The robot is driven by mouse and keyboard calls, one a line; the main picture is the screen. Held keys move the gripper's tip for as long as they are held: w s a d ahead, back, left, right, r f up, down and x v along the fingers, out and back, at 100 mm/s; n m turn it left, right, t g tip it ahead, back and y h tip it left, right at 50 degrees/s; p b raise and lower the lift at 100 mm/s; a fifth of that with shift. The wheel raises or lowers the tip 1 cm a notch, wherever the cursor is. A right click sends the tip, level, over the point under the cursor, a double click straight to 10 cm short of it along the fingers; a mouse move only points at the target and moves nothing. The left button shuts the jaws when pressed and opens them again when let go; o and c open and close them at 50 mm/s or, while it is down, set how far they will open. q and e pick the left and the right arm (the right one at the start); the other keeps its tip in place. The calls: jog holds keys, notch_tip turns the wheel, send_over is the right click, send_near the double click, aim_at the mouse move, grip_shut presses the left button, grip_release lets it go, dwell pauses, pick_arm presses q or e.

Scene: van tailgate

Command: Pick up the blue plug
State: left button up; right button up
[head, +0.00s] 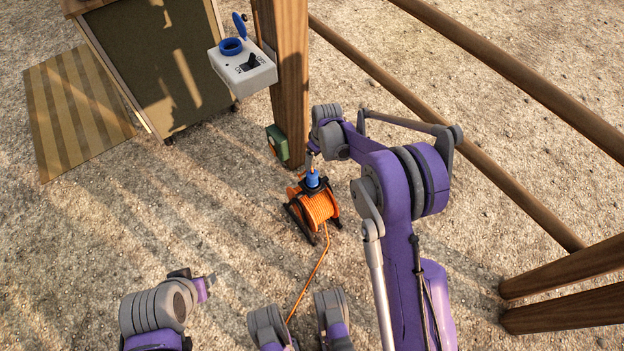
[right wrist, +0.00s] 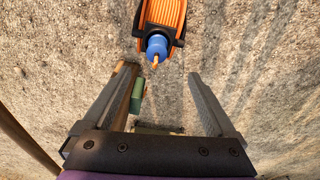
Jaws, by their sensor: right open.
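The blue plug (head: 313,179) sits on top of an orange cable reel (head: 318,207) on the gravel. In the right wrist view the plug (right wrist: 157,46) lies just beyond the fingertips, roughly centred between them, with a short orange cable end at it. My right gripper (right wrist: 162,73) is open and empty, its fingers apart. In the head view it is above the plug, partly hidden by my wrist. My left gripper (head: 206,284) shows only in small part at the lower left, away from the reel; its jaws are not clear.
A wooden post (head: 283,80) stands behind the reel, with a green box (head: 277,142) low on it. A grey switch box (head: 244,70) with an open blue socket is on the post. An orange cable (head: 318,268) runs towards me. Wooden rails (head: 440,140) cross the right.

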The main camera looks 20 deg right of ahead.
send_over(313, 172)
jog(key=s, duration=0.1)
jog(key=shift+n, duration=0.3)
jog(key=f, duration=0.3)
jog(key=d+f, duration=0.1)
jog(key=f, duration=0.1)
jog(key=shift+s+f, duration=0.15)
jog(key=shift+s, duration=0.05)
jog(key=f, duration=0.3)
jog(key=f+b, duration=0.1)
jog(key=f, duration=0.1)
jog(key=shift+w+a+f, duration=0.2)
jog(key=shift+w+a, duration=0.05)
jog(key=shift+w, duration=0.05)
jog(key=shift+w+a+f+b, duration=0.1)
jog(key=shift+w+f+b, duration=0.15)
jog(key=shift+f, duration=0.65)
jog(key=shift+w+a+f+b, duration=0.15)
jog(key=shift+f+b, duration=0.1)
jog(key=shift+f, duration=0.6)
jog(key=shift+w+a+f+b, duration=0.15)
jog(key=shift+f+b, duration=0.1)
jog(key=shift+f, duration=0.65)
grip_shut()
